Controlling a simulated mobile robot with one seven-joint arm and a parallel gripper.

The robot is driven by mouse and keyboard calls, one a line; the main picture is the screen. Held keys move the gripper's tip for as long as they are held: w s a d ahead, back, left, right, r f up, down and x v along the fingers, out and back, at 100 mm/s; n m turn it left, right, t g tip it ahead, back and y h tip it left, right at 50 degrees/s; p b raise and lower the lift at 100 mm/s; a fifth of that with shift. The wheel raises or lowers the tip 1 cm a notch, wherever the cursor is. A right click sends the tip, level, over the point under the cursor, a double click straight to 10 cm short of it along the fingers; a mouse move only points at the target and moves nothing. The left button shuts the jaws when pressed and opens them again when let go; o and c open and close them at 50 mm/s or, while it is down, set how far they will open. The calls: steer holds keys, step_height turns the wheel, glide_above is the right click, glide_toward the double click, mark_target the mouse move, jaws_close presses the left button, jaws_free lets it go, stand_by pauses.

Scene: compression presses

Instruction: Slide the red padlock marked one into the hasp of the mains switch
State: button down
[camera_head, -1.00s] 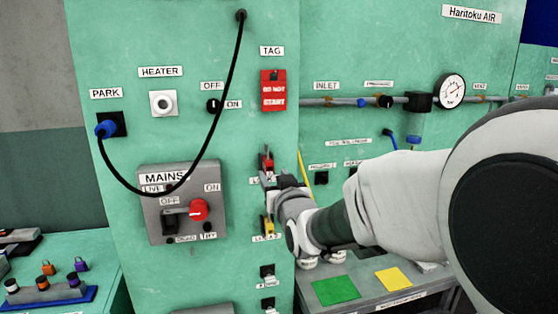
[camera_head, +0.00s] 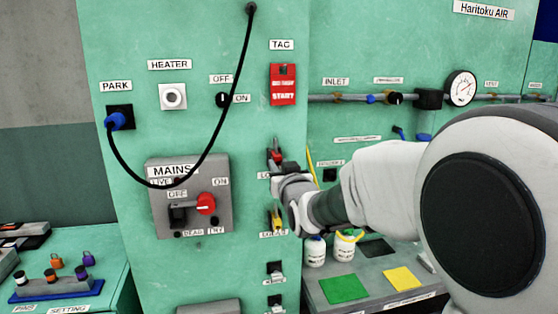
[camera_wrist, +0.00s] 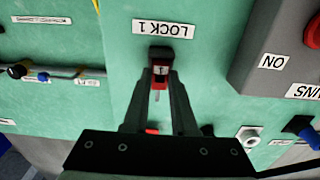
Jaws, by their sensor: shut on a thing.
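The red padlock (camera_head: 275,157) is at the upper peg on the green panel, under the TAG sign. In the wrist view the red padlock (camera_wrist: 160,72) sits between the fingers of my gripper (camera_wrist: 161,84), beside the LOCK 1 label. My gripper (camera_head: 283,164) is shut on it; I cannot tell whether it is still on its peg. The grey mains switch box (camera_head: 222,235) is to the left, with a red knob (camera_head: 206,204) and a dark block (camera_head: 178,214) at its left, perhaps the hasp. The arm partly hides the lock area.
A yellow padlock (camera_head: 276,218) hangs just below my gripper. A black cable (camera_head: 226,88) loops from the panel top across the mains box to the blue PARK plug (camera_head: 120,119). White bottles (camera_head: 314,252) and a green pad (camera_head: 344,289) are on the right bench.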

steer(key=shift+s, duration=0.15)
steer(key=shift+s+d+b, duration=0.15)
steer(key=shift+s+b, duration=0.2)
steer(key=shift+b, duration=0.05)
steer(key=shift+b+v, duration=0.9)
steer(key=shift+v, duration=0.5)
stand_by(0.4)
steer(key=shift+b+v, duration=1)
steer(key=shift+v, duration=1)
